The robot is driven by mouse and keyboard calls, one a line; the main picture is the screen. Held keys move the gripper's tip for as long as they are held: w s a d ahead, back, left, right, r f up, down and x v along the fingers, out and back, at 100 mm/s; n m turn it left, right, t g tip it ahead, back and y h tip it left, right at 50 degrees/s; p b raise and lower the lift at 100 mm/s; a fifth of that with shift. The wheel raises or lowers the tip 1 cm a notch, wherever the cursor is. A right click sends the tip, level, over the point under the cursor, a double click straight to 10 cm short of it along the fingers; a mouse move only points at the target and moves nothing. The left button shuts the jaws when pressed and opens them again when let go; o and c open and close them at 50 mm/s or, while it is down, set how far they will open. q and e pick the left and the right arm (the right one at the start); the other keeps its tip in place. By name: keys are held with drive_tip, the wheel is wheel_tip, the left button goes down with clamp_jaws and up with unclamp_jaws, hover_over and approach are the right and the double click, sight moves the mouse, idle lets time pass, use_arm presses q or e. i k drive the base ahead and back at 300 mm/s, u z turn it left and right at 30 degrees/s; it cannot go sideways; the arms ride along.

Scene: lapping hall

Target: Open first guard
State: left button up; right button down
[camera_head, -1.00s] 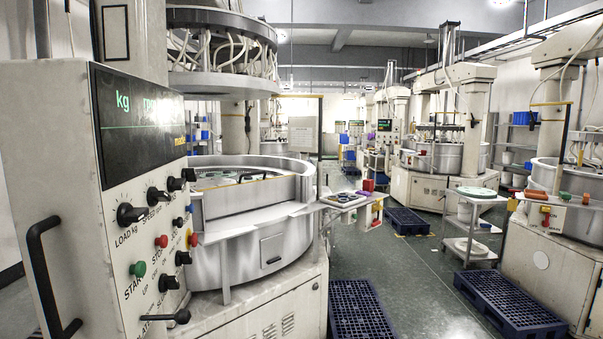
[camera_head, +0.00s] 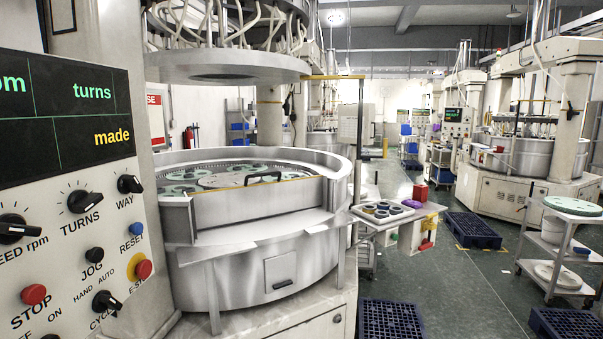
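The nearest lapping machine has a round metal tub (camera_head: 340,165) in the middle of the camera_head view. A curved metal guard panel (camera_head: 255,204) with a yellow top edge stands across the front of the tub. A black handle (camera_head: 264,177) shows at the top of this panel. The guard appears to be in place across the opening, with green discs (camera_head: 185,175) visible behind and above it. Neither of my grippers is in view.
A control panel (camera_head: 75,205) with knobs and buttons stands close at the left. A small side table (camera_head: 365,221) with round parts juts out at the tub's right. Blue pallets (camera_head: 391,320) lie on the floor. An aisle (camera_head: 450,290) runs on the right.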

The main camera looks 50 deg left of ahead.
sight(228, 206)
drive_tip(key=u, duration=0.3)
drive_tip(key=i, duration=1.15)
drive_tip(key=u, duration=1.15)
drive_tip(key=i, duration=0.6)
drive_tip(key=u, duration=0.4)
